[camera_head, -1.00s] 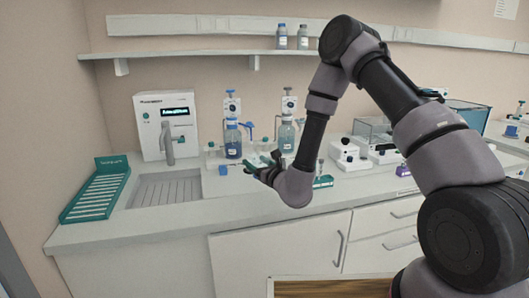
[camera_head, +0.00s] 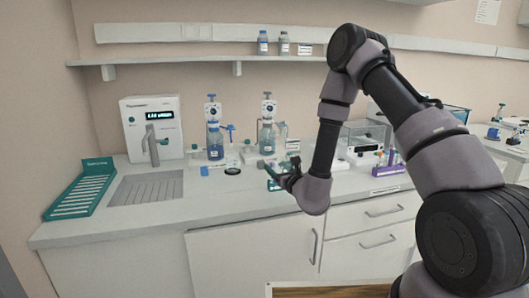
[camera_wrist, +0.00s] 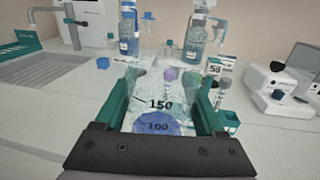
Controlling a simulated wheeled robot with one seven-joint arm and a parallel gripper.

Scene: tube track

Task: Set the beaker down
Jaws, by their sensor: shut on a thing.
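My gripper (camera_wrist: 163,98) has green fingers on either side of a clear glass beaker (camera_wrist: 160,104) and is shut on it. In the head view my gripper (camera_head: 279,177) is over the counter (camera_head: 232,192), in front of the right dispenser bottle. The beaker cannot be made out there. Its base is hidden in the wrist view, so I cannot tell whether it touches the counter.
Two dispenser bottles, a blue one (camera_head: 214,143) and a paler one (camera_head: 266,137), stand behind. A sink (camera_head: 148,187), white machine (camera_head: 152,130) and green rack (camera_head: 82,187) are left. A small blue cap (camera_wrist: 102,63) lies left of the beaker. A white instrument (camera_wrist: 275,88) stands right.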

